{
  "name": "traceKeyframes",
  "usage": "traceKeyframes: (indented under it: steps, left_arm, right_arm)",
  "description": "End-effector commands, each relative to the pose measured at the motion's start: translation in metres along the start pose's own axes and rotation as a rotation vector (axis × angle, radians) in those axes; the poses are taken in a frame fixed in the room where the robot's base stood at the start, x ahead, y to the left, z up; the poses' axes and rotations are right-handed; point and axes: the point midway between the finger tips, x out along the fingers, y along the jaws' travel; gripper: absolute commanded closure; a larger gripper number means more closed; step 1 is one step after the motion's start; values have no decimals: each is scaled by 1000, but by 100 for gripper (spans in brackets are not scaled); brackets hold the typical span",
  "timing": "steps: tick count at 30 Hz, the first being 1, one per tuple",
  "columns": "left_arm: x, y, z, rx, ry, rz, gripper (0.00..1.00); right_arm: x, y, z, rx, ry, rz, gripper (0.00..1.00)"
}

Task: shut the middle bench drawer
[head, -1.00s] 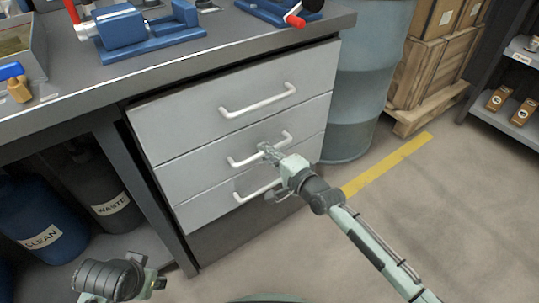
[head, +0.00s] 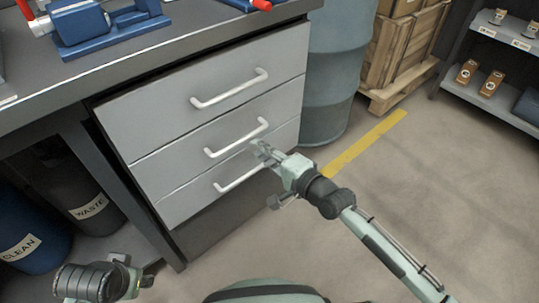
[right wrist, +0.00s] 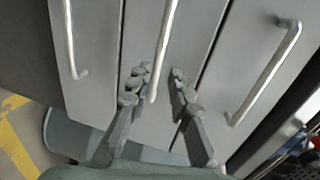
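The middle bench drawer (head: 185,153) is a grey front between two others. Its face looks flush with theirs, though a small gap is hard to judge. My right gripper (head: 264,151) is just below and right of that handle. In the right wrist view its fingers (right wrist: 158,86) are apart, one on each side of the lower end of the middle handle (right wrist: 163,45), without visible contact. My left gripper (head: 138,281) is low at the left, partly cut off, its fingers unclear.
The top drawer (head: 150,108) and bottom drawer (head: 190,196) look shut. A blue-grey drum (head: 330,85) stands right of the bench. Waste (head: 80,195) and clean (head: 25,235) bins sit at the left under the benchtop. The floor (head: 440,200) at right is open.

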Motion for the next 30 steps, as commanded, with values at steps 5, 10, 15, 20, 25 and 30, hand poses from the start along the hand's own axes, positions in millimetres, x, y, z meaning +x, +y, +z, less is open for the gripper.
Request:
traceKeyframes:
  steps: [5, 10, 15, 20, 25, 30]
  left_arm:
    - [0, 0, 0, 0, 0, 0, 63]
    - [0, 0, 0, 0, 0, 0, 63]
    - [0, 0, 0, 0, 0, 0, 63]
    - [0, 0, 0, 0, 0, 0, 63]
    - [0, 0, 0, 0, 0, 0, 63]
    - [0, -2, -2, 2, 4, -4, 63]
  right_arm:
    - [-27, 1, 0, 0, 0, 1, 80]
    - [-37, 0, 0, -1, 0, 0, 80]
    - [-37, -1, 0, -1, 0, -1, 80]
    - [-37, -1, 0, -1, 0, -1, 80]
    - [-37, -1, 0, -1, 0, -1, 80]
    - [-37, -1, 0, 0, 0, -1, 80]
